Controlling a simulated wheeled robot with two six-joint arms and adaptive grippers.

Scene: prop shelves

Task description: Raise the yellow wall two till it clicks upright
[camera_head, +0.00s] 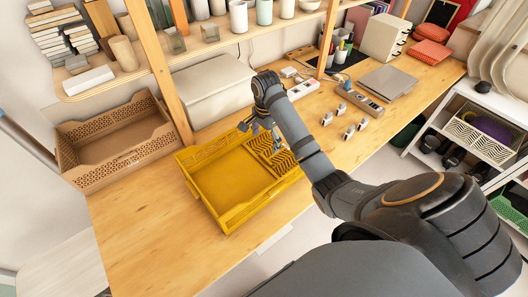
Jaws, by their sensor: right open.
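The yellow crate (238,218) sits on the wooden table. A slatted yellow wall panel (268,158) lies low at its right side, folded inward rather than upright; I cannot tell its exact angle. Another slatted yellow wall (208,150) stands along the crate's back left side. My right arm reaches in from the lower right. My right gripper (258,132) is open above the crate's back corner, close to the slatted panel. I cannot tell whether its fingers touch the panel. My left gripper is not in view.
A brown crate (120,157) stands to the left, and a pale storage box (205,90) is behind. A wooden shelf post (160,75) rises behind the yellow crate. The table's front left is bare.

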